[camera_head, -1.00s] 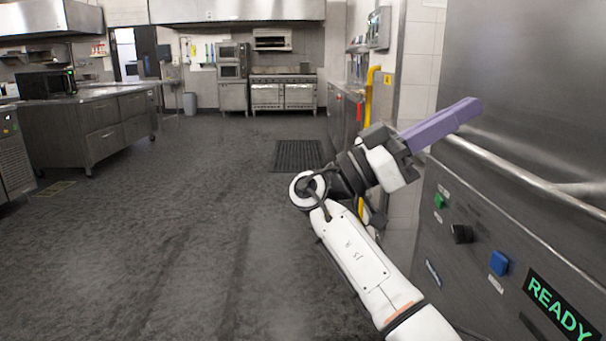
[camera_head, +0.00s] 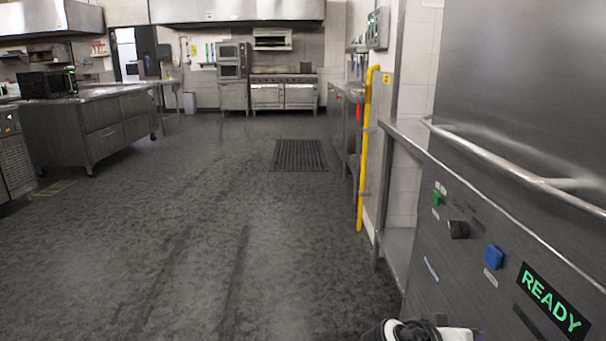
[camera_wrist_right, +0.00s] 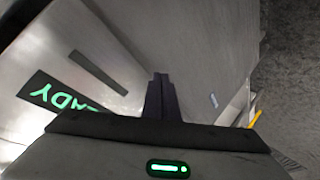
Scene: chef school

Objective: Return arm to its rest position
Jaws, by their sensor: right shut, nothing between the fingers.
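My right arm (camera_head: 425,331) shows only as a small white and black piece at the bottom edge of the head view, low in front of the steel machine (camera_head: 470,215). In the right wrist view my right gripper (camera_wrist_right: 161,82) has its dark purple fingers together, with nothing between them. The fingers are beside the machine's steel front, which fills much of that view, and appear apart from it. My left gripper is in neither view.
The machine at right has a rail handle (camera_head: 520,172), green, black and blue controls and a lit READY display (camera_head: 553,301). A yellow pipe (camera_head: 365,150) stands beyond it. A steel counter (camera_head: 95,130) is at left.

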